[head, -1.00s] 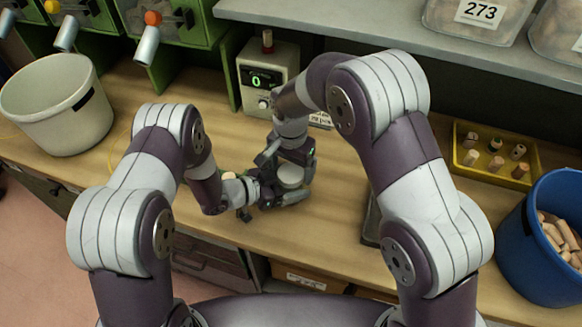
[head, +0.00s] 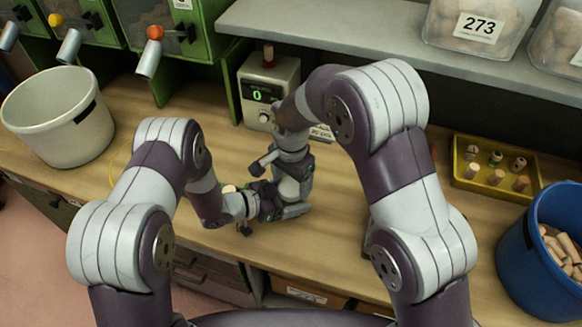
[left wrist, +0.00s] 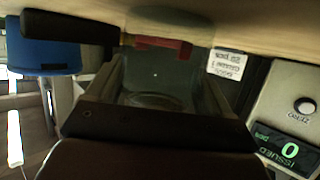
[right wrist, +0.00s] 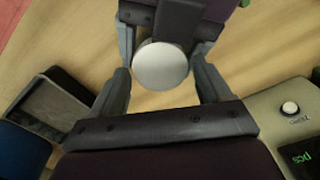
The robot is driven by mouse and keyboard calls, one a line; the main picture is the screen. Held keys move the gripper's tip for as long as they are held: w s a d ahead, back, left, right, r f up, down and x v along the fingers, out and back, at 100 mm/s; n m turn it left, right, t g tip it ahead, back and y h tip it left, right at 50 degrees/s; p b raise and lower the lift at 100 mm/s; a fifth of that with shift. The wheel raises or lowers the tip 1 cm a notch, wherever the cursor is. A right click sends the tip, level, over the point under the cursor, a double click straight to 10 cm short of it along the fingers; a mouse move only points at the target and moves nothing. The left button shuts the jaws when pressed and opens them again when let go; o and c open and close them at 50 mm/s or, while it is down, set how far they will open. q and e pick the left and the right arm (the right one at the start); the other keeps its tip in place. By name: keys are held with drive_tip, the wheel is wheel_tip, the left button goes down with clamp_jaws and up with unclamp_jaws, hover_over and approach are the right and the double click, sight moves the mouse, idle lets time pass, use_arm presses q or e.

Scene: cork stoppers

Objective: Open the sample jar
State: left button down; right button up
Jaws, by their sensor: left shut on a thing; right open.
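The white round lid of the sample jar (right wrist: 161,66) shows in the right wrist view. My right gripper (right wrist: 163,46) is open, with one finger on each side of the lid and small gaps beside it. In the head view my right gripper (head: 292,192) hides the jar from above. My left gripper (head: 270,205) comes in from the left at the same spot and is shut on the jar. In the left wrist view the space between its fingers is dim, and the jar's body is hard to make out.
The counter box (head: 268,88) reading 0 stands behind the grippers. A yellow tray (head: 460,182) with several corks and a blue bin (head: 520,255) are at right. A pale bucket (head: 50,130) stands at left.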

drive_tip(key=shift+s+f, duration=0.1)
drive_tip(key=shift+f, duration=0.35)
